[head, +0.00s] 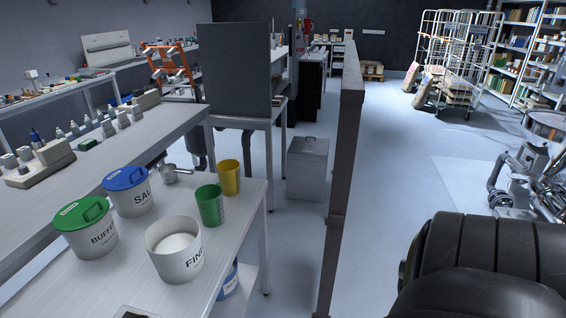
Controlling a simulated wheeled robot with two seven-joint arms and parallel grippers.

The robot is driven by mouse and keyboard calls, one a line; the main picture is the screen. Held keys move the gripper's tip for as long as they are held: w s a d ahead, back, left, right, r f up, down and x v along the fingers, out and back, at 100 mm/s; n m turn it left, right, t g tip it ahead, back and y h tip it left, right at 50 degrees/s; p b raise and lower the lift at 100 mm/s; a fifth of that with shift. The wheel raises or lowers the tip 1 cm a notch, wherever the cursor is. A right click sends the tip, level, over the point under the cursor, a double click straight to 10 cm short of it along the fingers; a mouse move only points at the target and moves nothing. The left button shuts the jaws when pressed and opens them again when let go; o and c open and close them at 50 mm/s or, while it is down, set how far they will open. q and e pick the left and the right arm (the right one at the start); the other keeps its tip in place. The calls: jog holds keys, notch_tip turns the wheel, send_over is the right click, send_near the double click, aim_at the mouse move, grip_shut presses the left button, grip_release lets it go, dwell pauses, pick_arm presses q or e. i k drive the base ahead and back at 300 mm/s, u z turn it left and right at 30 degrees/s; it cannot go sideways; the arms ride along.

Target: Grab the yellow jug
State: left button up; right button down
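The yellow jug (229,177) is a small, plain, open-topped vessel. It stands upright at the back right of the near bench (236,222), just behind a similar green jug (210,205). Nothing is holding it. Neither of my grippers can be made out in the head view. A large black rounded part of my own body fills the lower right corner.
On the bench are a white tub (174,262) of white material, a green-lidded tub (86,238), a blue-lidded tub (128,203) and a metal scoop (172,173). A dark post (344,150) rises right of the bench. A grey bin (307,172) stands behind.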

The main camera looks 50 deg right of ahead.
aim_at(228, 171)
jog(key=z, duration=0.85)
jog(key=k, duration=0.25)
jog(key=z, duration=1.7)
jog(key=i, duration=1.7)
jog(key=u, duration=0.25)
